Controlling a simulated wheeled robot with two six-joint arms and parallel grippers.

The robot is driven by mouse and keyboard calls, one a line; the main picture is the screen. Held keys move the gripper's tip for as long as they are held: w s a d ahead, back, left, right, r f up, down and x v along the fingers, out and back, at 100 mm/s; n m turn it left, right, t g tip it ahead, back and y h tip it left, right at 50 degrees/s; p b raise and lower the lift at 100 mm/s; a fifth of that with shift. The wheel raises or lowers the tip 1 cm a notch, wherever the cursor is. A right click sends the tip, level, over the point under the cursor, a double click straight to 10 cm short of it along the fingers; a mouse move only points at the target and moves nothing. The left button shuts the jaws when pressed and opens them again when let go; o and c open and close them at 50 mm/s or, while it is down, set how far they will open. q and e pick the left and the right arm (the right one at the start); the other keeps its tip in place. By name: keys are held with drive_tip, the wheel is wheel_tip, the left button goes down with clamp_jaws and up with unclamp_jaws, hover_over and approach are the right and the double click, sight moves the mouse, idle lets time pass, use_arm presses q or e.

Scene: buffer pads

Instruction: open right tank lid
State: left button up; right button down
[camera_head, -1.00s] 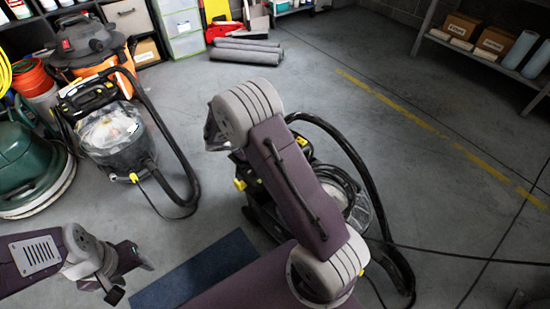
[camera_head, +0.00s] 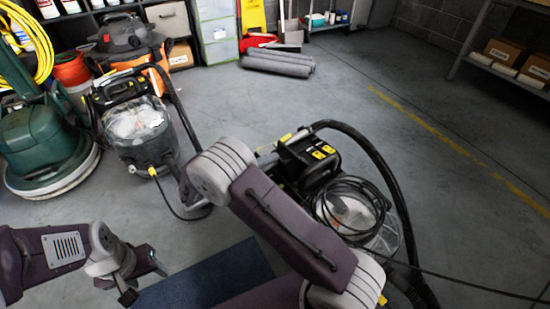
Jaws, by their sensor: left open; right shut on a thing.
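The right machine (camera_head: 318,158) stands on the floor at centre right. It has a black top with yellow latches, a coiled black cable and a clear tank (camera_head: 385,238) below. I cannot tell whether its lid is open, as my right arm covers its left and front parts. My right arm crosses in front of the machine from the bottom centre. My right gripper is hidden behind this arm. My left gripper (camera_head: 143,283) is open and empty at the lower left, away from both machines.
A second machine with a clear tank (camera_head: 135,122) stands at left, next to a green floor machine (camera_head: 42,148). A blue mat (camera_head: 215,278) lies at the bottom. Grey rolls (camera_head: 280,62) lie at the back. A shelf (camera_head: 505,72) stands at upper right. The floor at right is clear except for cables.

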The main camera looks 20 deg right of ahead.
drive_tip(key=shift+s+a+f, duration=0.2)
drive_tip(key=shift+a+f, duration=0.2)
drive_tip(key=shift+f, duration=0.2)
drive_tip(key=c, duration=1.5)
unclamp_jaws()
drive_tip(key=shift+f, duration=0.1)
drive_tip(key=shift+c, duration=0.2)
drive_tip(key=shift+o, duration=0.2)
drive_tip(key=shift+d+f, duration=0.1)
drive_tip(key=shift+d, duration=0.05)
drive_tip(key=shift+r, duration=0.2)
